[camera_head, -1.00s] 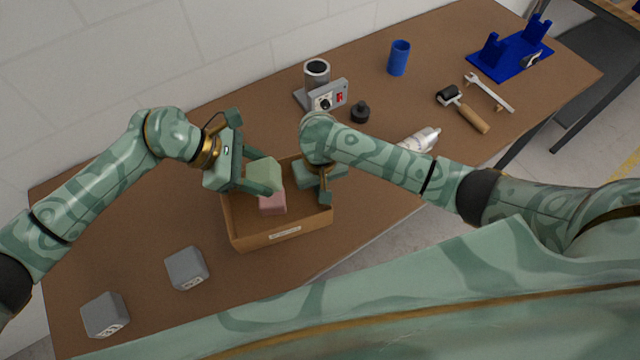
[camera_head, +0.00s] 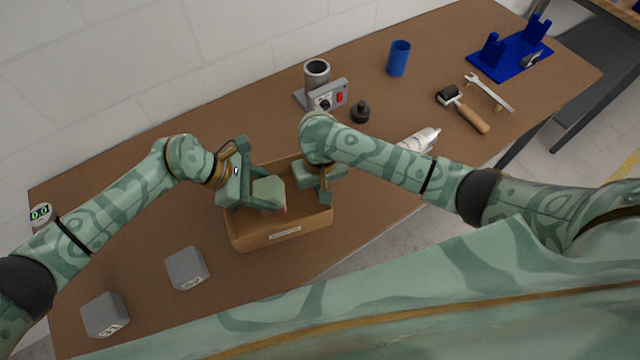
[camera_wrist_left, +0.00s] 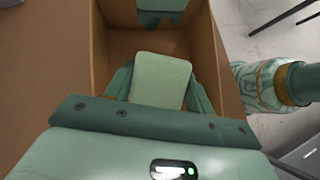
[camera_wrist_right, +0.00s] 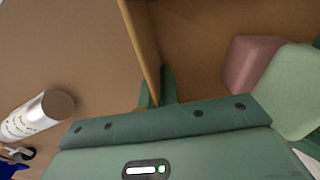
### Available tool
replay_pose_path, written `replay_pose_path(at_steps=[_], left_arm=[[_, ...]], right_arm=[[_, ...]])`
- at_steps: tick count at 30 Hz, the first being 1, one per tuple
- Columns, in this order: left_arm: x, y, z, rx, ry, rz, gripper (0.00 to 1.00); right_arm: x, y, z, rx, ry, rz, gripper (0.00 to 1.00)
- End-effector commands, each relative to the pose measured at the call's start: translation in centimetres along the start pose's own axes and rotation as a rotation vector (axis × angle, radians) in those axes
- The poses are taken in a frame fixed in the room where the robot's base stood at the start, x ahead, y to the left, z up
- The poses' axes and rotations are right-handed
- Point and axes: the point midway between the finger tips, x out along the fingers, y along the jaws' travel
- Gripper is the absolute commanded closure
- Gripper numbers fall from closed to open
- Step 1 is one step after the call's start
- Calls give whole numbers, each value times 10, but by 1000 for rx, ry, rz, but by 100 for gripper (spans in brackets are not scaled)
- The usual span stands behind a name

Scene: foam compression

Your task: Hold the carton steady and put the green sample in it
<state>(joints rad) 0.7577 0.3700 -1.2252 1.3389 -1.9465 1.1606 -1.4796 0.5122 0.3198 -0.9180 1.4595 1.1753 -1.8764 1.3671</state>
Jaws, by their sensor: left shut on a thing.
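The brown open carton (camera_head: 280,236) stands on the table. My left gripper (camera_head: 262,190) is shut on the green sample (camera_head: 270,188), which is over the carton's opening; it also fills the middle of the left wrist view (camera_wrist_left: 160,80). A pink block (camera_wrist_right: 248,62) is in the carton just beside the green sample, mostly hidden by it in the head view. My right gripper (camera_wrist_right: 157,92) has its fingers on both sides of a carton wall (camera_wrist_right: 146,45) and is shut on it. Whether the green sample touches the carton floor cannot be told.
Two grey blocks (camera_head: 186,268) (camera_head: 105,314) lie front left. Behind the carton stand a grey device (camera_head: 322,88), a black knob-like weight (camera_head: 360,111) and a blue cup (camera_head: 399,58). A white bottle (camera_head: 420,140) lies beyond my right arm. A green readout (camera_head: 40,214) shows at far left.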

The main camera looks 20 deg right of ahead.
Motion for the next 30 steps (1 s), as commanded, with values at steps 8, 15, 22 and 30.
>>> replay_pose_path(at_steps=[8,15,22,30], left_arm=[[1,0,-1,0,0,-1,21],[-8,1,-2,0,1,1,21],[-57,1,-2,-1,2,2,21],[-108,1,-2,-1,1,0,21]], right_arm=[[0,0,0,0,0,-1,100],[0,0,0,0,0,-1,100],[0,0,0,0,0,-1,100],[0,0,0,0,0,-1,100]])
